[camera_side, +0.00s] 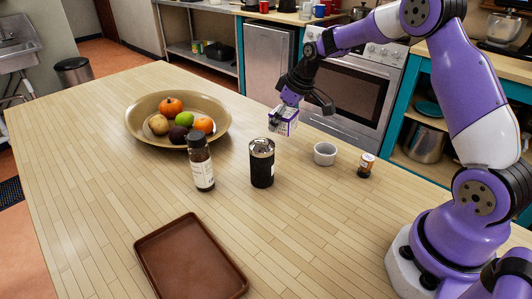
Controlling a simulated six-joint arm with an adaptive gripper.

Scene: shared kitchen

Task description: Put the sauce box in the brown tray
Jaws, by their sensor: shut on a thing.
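The sauce box is a small white and purple carton (286,122). My gripper (282,112) is shut on it near the far edge of the wooden table, behind the black canister. The box looks slightly tilted, and the gripper hides part of it. I cannot tell whether its underside touches the table. The brown tray (190,262) lies flat and empty at the front of the table, to the left of and nearer than my gripper.
A black canister (262,165) and a dark bottle (201,163) stand between gripper and tray. A fruit bowl (136,138) sits at the left. A white cup (325,154) and a small jar (366,166) stand at the right. The table around the tray is clear.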

